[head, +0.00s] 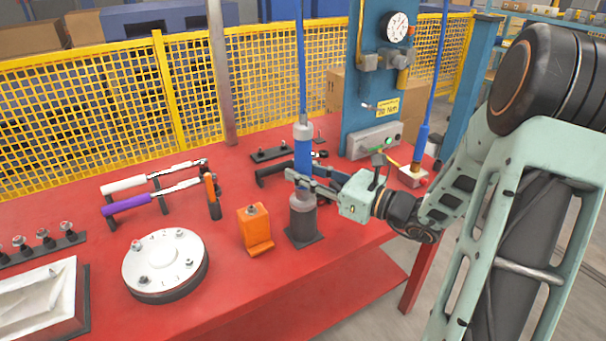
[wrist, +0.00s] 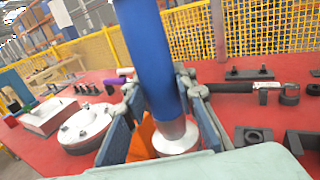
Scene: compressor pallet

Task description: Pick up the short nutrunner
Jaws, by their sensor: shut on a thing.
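A blue nutrunner (head: 303,152), which I take to be the short one, stands upright under a blue hose. My gripper (head: 304,180) reaches in from the right and is shut around its lower body. In the wrist view the blue body (wrist: 147,50) runs between the two fingers (wrist: 165,125). Its lower end is at the mouth of a dark grey holder (head: 303,222) on a square base. I cannot tell whether it is still seated or just raised. The fingers hide part of the tool.
A second blue tool (head: 422,140) hangs at the right. An orange block (head: 255,228) stands left of the holder, with a round white flange (head: 165,262) farther left. Torque wrenches (head: 150,185) lie on a rack behind. A blue column with a gauge (head: 396,27) rises at the back.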

